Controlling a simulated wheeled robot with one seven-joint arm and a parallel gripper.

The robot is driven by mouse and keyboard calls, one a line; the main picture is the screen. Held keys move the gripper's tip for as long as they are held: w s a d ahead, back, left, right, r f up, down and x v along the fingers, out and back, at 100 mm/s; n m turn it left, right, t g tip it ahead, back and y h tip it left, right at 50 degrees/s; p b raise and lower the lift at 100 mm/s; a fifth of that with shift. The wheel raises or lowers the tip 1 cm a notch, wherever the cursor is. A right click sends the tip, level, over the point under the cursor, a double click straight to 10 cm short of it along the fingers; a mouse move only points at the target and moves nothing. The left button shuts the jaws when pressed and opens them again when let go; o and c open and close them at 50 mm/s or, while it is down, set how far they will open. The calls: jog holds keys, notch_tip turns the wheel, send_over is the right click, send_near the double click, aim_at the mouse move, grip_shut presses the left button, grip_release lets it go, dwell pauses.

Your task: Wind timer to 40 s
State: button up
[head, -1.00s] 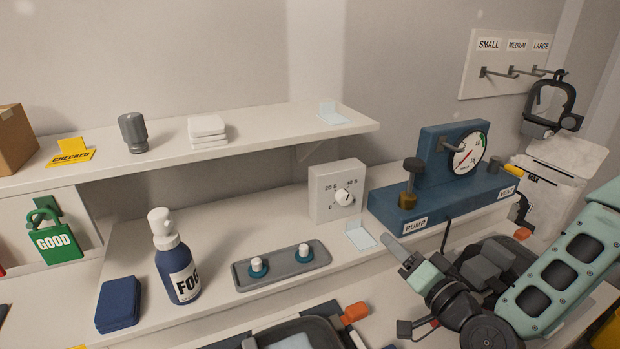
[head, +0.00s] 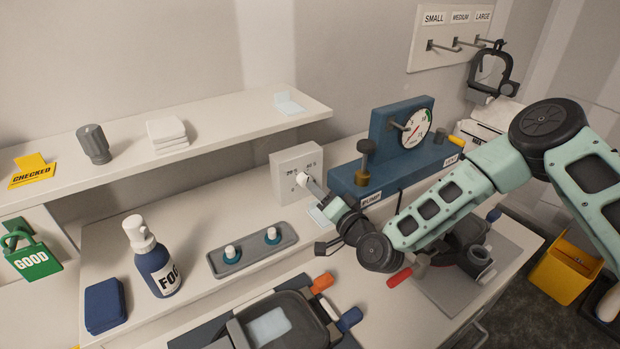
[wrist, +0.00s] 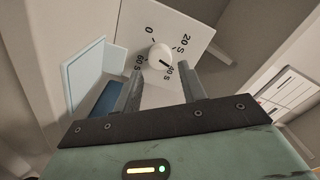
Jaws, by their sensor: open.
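The timer (head: 286,160) is a white box standing on the bench below the shelf, left of the blue pump unit. Its round white knob (wrist: 159,55) sits at the middle of a dial marked 0, 20 S, 40 S and 60 S. A short dark mark on the knob appears to point toward the 40 S label. My gripper (wrist: 161,76) is open, its two fingers on either side just short of the knob, with no contact visible. In the head view my gripper (head: 312,187) is at the timer's front and covers part of the dial.
The blue pump unit (head: 378,180) with its gauge stands close to the right of the timer. A grey tray (head: 252,250) with two white-topped knobs lies in front. A pale blue card (wrist: 86,75) is beside the timer. The shelf (head: 220,133) overhangs behind left.

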aim_at(305, 180)
jog(key=shift+p+x, duration=0.6)
jog(key=shift+x, duration=1.7)
jog(key=c, duration=0.7)
jog(key=o, duration=0.7)
